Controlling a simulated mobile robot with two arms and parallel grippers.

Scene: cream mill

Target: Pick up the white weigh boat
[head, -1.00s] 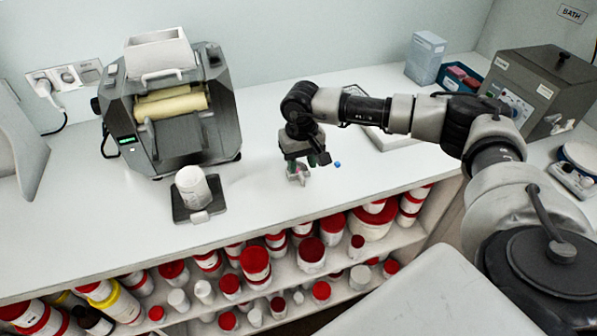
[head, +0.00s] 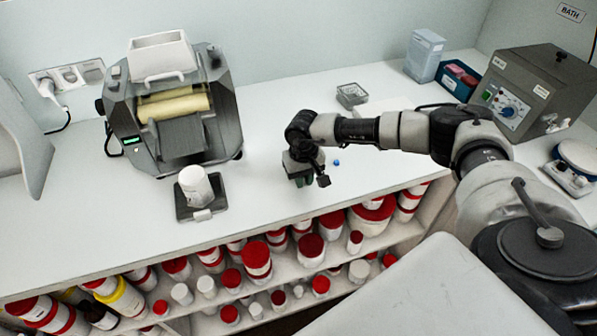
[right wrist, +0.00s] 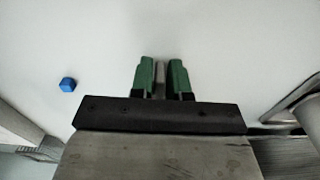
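I cannot make out the white weigh boat for sure in either view. My right gripper (head: 303,182) points down over the bench near its front edge. In the right wrist view its green fingertips (right wrist: 161,76) are close together with a narrow grey strip between them. I cannot tell whether that strip is a held thing. My left gripper is out of view.
A small blue piece (head: 337,162) lies beside the gripper, and it shows in the right wrist view (right wrist: 67,84). A white jar (head: 194,185) stands on a dark scale (head: 184,212) before the mill (head: 175,115). A grey tray (head: 351,96) lies behind my arm. The bench between is clear.

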